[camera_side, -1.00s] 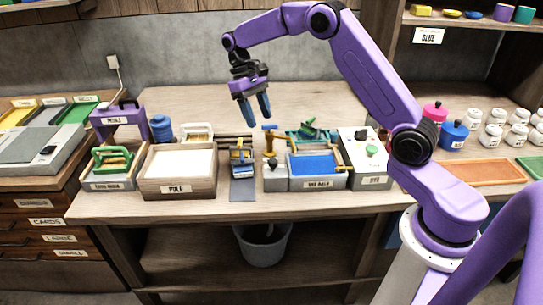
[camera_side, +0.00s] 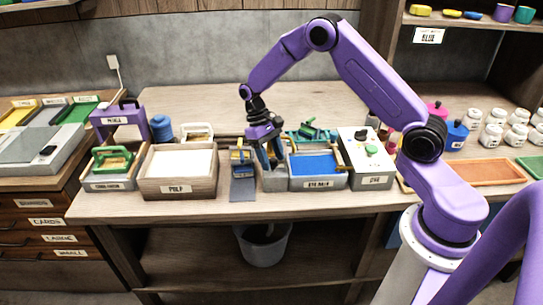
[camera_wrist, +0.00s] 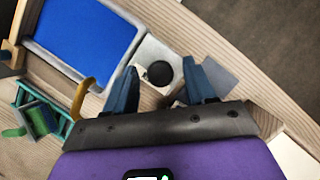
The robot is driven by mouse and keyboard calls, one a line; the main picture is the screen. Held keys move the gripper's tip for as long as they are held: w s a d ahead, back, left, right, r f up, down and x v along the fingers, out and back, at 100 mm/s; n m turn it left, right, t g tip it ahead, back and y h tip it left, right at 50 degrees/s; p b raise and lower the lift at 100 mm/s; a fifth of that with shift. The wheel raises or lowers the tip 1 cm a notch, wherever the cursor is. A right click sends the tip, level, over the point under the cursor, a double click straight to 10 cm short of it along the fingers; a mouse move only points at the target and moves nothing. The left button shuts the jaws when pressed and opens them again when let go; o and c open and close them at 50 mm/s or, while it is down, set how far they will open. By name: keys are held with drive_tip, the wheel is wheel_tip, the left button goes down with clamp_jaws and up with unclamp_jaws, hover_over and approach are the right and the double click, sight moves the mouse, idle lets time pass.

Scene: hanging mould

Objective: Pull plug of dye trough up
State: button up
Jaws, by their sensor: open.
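The dye trough (camera_side: 318,183) is a grey box filled with blue, with a label on its front, in the middle of the bench. In the wrist view its grey rim (camera_wrist: 143,52) runs beside the blue. A round black knob, which looks like the plug (camera_wrist: 160,73), sits on the grey block at the trough's left end. My gripper (camera_side: 271,165) points down over that block, with its fingers open. In the wrist view the knob lies between the two fingertips, with gaps on both sides. The fingers hide it in the side view, and its height relative to the tips is unclear.
A box of white pulp (camera_side: 178,192) and a dark pad (camera_side: 243,189) stand left of the trough. A box with a green knob (camera_side: 366,170) stands close on its right. Green tools (camera_side: 312,133) lie behind it. A grey bucket (camera_side: 263,246) stands below the bench.

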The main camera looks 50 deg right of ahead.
sight(276, 162)
clamp_jaws()
drive_tip(key=shift+r, duration=1.6)
unclamp_jaws()
drive_tip(key=v, duration=1.7)
drive_tip(key=shift+w, duration=0.15)
drive_tip(key=shift+r, duration=0.1)
